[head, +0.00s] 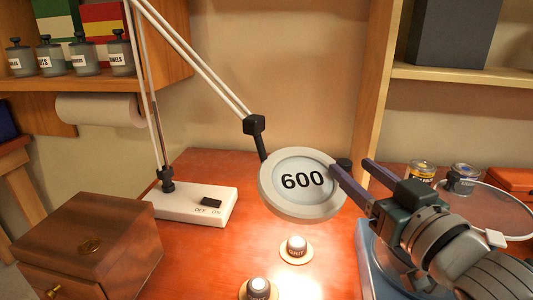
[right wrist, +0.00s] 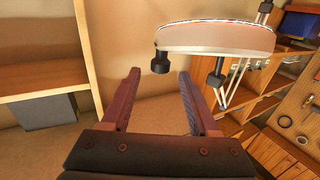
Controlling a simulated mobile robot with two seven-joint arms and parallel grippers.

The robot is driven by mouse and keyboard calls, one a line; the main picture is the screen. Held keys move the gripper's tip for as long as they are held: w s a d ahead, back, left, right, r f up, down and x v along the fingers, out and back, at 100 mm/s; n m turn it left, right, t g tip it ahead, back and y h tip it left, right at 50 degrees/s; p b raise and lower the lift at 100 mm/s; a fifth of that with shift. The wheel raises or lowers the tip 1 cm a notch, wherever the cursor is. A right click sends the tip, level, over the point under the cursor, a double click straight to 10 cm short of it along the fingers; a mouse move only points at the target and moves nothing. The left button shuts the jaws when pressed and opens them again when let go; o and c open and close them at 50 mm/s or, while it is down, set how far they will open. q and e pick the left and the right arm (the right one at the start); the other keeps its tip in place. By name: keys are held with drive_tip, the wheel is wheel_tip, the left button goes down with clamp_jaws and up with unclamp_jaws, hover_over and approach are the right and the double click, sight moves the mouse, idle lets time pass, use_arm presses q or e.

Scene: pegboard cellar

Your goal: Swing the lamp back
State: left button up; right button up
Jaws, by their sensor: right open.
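The lamp has a round grey head (head: 266,193) marked 600, tilted over the workbench. Its jointed arm (head: 200,62) rises from a white base (head: 190,207) with an OFF/ON switch (head: 211,202). A short dark knob (head: 344,164) sticks out of the head's right rim. My right gripper (head: 352,168) is open, its fingertips on either side of the knob in the picture. In the right wrist view the lamp head (right wrist: 215,38) is above the right finger, and the knob (right wrist: 160,63) appears between the fingertips; contact cannot be told. My left gripper is not in view.
A wooden box (head: 88,248) stands at the front left. Tins (head: 421,173) and a round clear lens (head: 495,208) are at the right. A paper roll (head: 100,109) hangs under the left shelf.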

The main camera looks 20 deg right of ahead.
sight(349, 165)
drive_tip(key=w, duration=0.4)
drive_tip(key=shift+d, duration=0.15)
clamp_jaws()
idle(0.4)
idle(0.9)
